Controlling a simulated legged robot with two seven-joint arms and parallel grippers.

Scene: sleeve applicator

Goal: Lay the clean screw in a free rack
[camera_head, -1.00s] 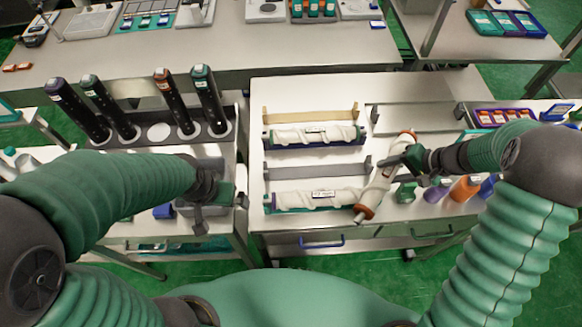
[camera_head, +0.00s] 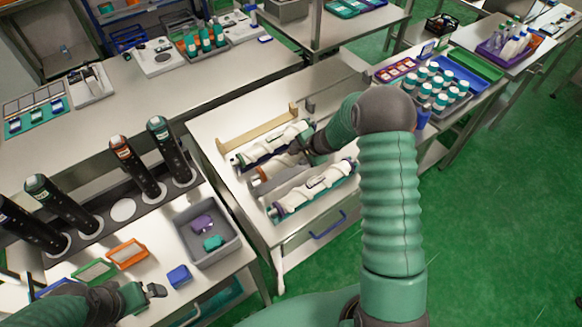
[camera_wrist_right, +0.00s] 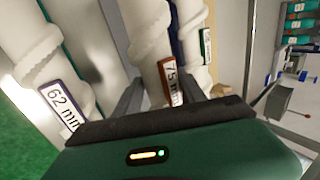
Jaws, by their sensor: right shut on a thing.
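A pale screw with orange ends (camera_head: 272,174) and an orange "75 mm" label is held by my right gripper (camera_head: 310,145). In the right wrist view, the screw (camera_wrist_right: 146,38) lies between the two fingers (camera_wrist_right: 172,92), which are shut on it. It is over the middle rack, roughly parallel to the two screws beside it; contact with the rack is hidden. A second white screw (camera_head: 280,142) lies in the rack behind, and a purple-ended "62 mm" screw (camera_head: 315,187) lies in the front rack. My left gripper (camera_head: 152,291) is low at left, near no screw.
A beige rack bar (camera_head: 256,128) stands behind the screws. An empty grey rack (camera_head: 337,91) is farther right. A grey bin (camera_head: 213,225) with purple and teal pieces and several dark upright cylinders (camera_head: 137,166) stand left. White-capped bottles (camera_head: 437,85) stand right.

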